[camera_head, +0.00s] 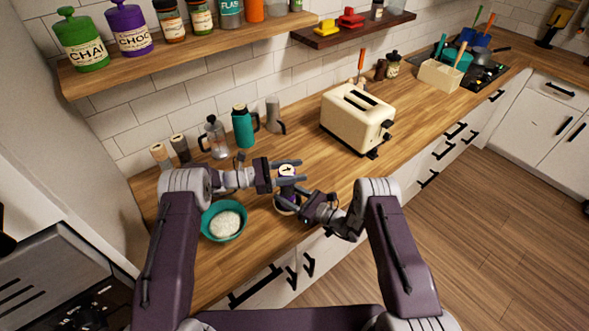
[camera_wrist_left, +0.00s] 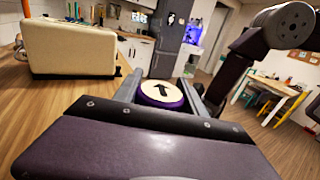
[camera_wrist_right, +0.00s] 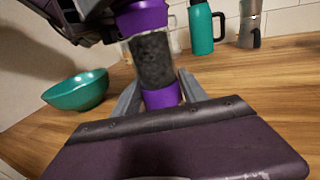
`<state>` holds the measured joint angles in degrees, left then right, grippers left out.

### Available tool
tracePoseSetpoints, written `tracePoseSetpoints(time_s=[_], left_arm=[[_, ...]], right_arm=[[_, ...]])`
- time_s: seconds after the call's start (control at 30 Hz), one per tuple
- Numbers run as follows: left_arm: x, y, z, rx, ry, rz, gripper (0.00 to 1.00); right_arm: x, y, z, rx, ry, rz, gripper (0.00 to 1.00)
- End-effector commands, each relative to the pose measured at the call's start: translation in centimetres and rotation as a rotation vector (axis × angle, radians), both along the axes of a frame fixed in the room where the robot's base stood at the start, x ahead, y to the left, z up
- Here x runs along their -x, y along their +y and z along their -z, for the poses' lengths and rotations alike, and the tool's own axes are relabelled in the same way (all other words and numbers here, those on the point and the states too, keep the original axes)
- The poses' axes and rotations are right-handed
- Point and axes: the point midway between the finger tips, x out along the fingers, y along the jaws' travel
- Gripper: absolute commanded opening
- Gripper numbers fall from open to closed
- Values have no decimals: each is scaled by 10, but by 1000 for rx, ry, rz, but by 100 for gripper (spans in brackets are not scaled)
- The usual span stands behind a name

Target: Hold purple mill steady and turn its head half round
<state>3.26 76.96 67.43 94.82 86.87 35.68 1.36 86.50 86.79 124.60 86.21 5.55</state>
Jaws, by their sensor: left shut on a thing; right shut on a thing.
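The purple mill (camera_head: 287,187) stands upright on the wooden counter near its front edge. Its cream top with a black arrow shows in the left wrist view (camera_wrist_left: 161,91). My left gripper (camera_head: 289,171) is shut on the mill's purple head, a finger on each side. My right gripper (camera_head: 292,199) is lower and shut on the mill's purple base. The right wrist view shows the purple base (camera_wrist_right: 160,98) between the fingers, with a dark see-through body (camera_wrist_right: 151,60) and the purple head (camera_wrist_right: 142,17) above. The grippers hide much of the mill in the head view.
A teal bowl (camera_head: 224,221) of white contents stands left of the mill. A cream toaster (camera_head: 356,117) stands to the right and behind. A teal flask (camera_head: 243,126), a glass press (camera_head: 215,137) and a moka pot (camera_head: 274,115) stand along the wall. Bare counter lies between.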

Motion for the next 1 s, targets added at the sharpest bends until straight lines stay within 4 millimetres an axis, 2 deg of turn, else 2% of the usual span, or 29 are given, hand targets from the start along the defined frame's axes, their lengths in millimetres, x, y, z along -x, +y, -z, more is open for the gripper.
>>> tracePoseSetpoints(time_s=[0.5,1.0], left_arm=[[3,0,0,5,-4,221,8],[7,0,-1,-2,-3,264,8]], right_arm=[[2,2,0,1,-1,-6,0],[2,2,1,3,0,-6,0]])
